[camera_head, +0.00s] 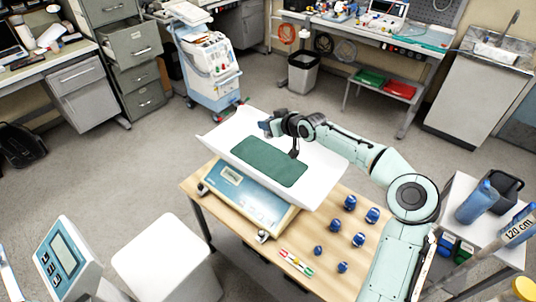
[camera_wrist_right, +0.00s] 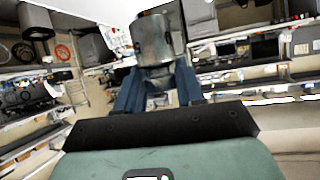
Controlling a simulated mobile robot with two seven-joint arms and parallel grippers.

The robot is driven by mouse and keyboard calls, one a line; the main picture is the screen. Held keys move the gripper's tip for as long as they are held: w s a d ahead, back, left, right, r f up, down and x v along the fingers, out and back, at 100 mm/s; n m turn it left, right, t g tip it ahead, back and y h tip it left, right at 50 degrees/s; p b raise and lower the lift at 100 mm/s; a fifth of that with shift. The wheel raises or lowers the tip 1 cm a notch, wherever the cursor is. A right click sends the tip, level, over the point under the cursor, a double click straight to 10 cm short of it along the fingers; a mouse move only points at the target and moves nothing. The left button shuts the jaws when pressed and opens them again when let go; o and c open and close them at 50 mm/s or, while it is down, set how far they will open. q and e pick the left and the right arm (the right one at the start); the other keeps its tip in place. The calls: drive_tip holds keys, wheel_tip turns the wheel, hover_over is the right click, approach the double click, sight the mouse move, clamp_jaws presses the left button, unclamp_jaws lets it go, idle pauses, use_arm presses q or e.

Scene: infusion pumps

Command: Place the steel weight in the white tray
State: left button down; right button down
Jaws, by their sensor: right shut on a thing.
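The steel weight (camera_wrist_right: 153,42) is a grey metal cylinder between the blue fingers of my right gripper (camera_wrist_right: 158,88) in the right wrist view. The gripper is shut on it. In the head view my right gripper (camera_head: 270,127) is over the far part of the white tray (camera_head: 318,165). The weight is small and mostly hidden by the gripper there, and I cannot tell whether it touches the tray. The tray is a wide curved pan with a dark green mat (camera_head: 268,161), on a blue and cream scale (camera_head: 240,192). My left gripper is not in view.
The scale stands on a wooden table (camera_head: 330,245). Several blue weights (camera_head: 350,202) stand on it to the right of the scale, with small coloured markers (camera_head: 297,262) in front. Open floor lies beyond the tray.

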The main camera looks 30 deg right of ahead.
drive_tip(key=d+r, duration=0.1)
drive_tip(key=d, duration=0.1)
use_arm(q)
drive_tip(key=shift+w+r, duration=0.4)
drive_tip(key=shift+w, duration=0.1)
use_arm(e)
hover_over(275, 170)
drive_tip(key=shift+m, duration=0.3)
drive_tip(key=shift+w+d+f, duration=0.1)
drive_tip(key=shift+f, duration=4.75)
drive_tip(key=shift+w+f, duration=0.1)
drive_tip(key=shift+f, duration=4.75)
drive_tip(key=shift+f+h, duration=0.1)
drive_tip(key=shift+h, duration=0.2)
drive_tip(key=c, duration=0.7)
unclamp_jaws()
drive_tip(key=shift+s+f, duration=0.1)
drive_tip(key=shift+f, duration=0.05)
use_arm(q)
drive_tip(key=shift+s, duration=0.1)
